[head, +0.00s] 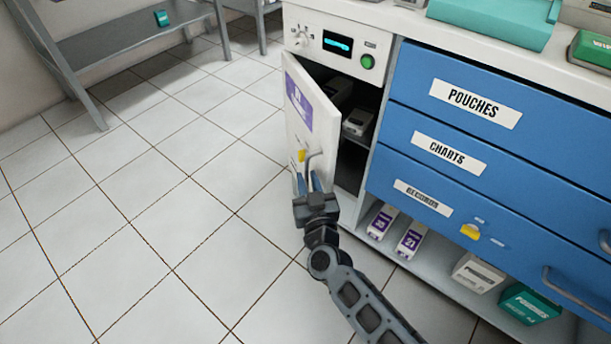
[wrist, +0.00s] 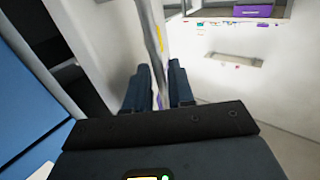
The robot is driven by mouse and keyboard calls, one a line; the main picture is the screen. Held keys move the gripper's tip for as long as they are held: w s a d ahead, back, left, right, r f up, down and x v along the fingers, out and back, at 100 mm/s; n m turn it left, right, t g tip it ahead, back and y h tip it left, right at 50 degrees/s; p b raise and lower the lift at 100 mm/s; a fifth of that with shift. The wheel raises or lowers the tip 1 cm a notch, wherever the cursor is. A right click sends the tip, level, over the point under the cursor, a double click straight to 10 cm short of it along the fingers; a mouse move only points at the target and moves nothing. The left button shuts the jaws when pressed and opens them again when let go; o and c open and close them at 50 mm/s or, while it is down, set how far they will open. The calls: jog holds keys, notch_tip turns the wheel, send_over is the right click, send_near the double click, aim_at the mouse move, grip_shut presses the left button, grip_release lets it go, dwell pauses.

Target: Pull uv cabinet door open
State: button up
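The UV cabinet door (head: 298,122) is a white panel with a purple label, hinged on the left of the cabinet. It stands partly open, and the dark inside (head: 352,165) shows to its right. In the head view my gripper (head: 310,181) is at the door's lower free edge, by the grey handle and a yellow tag (head: 301,156). In the wrist view my fingers (wrist: 158,88) lie on either side of a narrow upright strip, which could be the door's edge or handle. I cannot tell whether they press on it.
Blue drawers (head: 465,150) stand right of the cabinet, above an open shelf with boxes (head: 411,240). Small items (head: 359,122) sit inside the cabinet. The tiled floor (head: 170,210) left of the door is clear up to a grey bench (head: 130,38).

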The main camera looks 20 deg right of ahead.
jog(key=shift+w+d+b, duration=0.15)
jog(key=shift+w+b, duration=0.1)
jog(key=shift+w, duration=0.5)
jog(key=shift+w+d+b, duration=0.1)
jog(key=shift+w+b, duration=0.1)
jog(key=shift+w, duration=0.55)
grip_shut()
